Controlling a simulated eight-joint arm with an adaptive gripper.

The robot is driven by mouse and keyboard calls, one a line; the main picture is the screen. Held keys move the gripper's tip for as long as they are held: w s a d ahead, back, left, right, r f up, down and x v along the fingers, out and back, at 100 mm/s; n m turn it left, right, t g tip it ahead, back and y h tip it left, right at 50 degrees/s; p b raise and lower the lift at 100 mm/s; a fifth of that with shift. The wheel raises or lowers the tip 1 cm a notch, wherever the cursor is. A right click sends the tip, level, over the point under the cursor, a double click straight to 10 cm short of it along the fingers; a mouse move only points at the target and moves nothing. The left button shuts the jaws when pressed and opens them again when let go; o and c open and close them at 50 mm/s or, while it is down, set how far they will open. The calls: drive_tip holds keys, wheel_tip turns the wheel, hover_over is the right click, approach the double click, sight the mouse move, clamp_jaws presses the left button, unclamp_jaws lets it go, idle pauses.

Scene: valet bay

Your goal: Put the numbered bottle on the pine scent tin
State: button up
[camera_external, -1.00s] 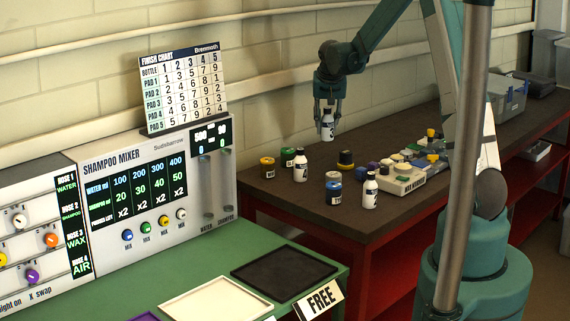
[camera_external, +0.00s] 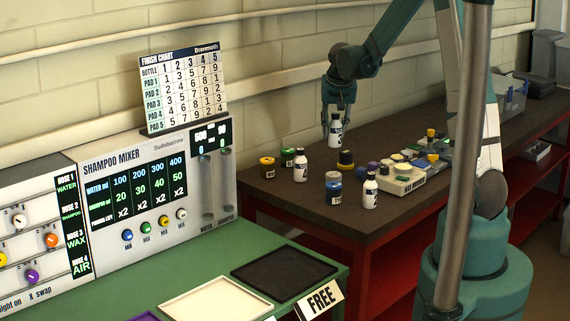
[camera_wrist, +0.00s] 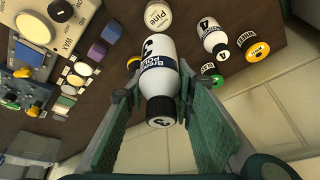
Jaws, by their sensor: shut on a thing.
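My gripper (camera_external: 337,111) is shut on a white bottle (camera_external: 335,132) with a black cap, held upright above the dark bench. In the wrist view this bottle (camera_wrist: 158,68) shows a 3 on its side and cap, between the fingers. The pine scent tin (camera_wrist: 157,14), with a pale round lid reading "Pine", stands at the top of the wrist view, beyond the bottle's lower end and apart from it. I cannot surely pick out this tin in the external view. Another white bottle (camera_wrist: 209,33), marked 4, stands to the right of the tin.
A yellow-lidded tin (camera_external: 267,167) and a green-lidded tin (camera_external: 287,157) stand at the bench's left. A pale device (camera_external: 402,183) with coloured blocks lies to the right.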

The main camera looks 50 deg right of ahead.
sight(337, 130)
drive_tip(key=shift+f, duration=2.9)
drive_tip(key=shift+f, duration=0.15)
drive_tip(key=shift+f, duration=1.95)
drive_tip(key=shift+f, duration=0.2)
drive_tip(key=o, duration=1)
drive_tip(key=shift+c, duration=0.2)
drive_tip(key=shift+r, duration=0.15)
drive_tip(key=shift+r, duration=0.15)
drive_tip(key=shift+v, duration=5.95)
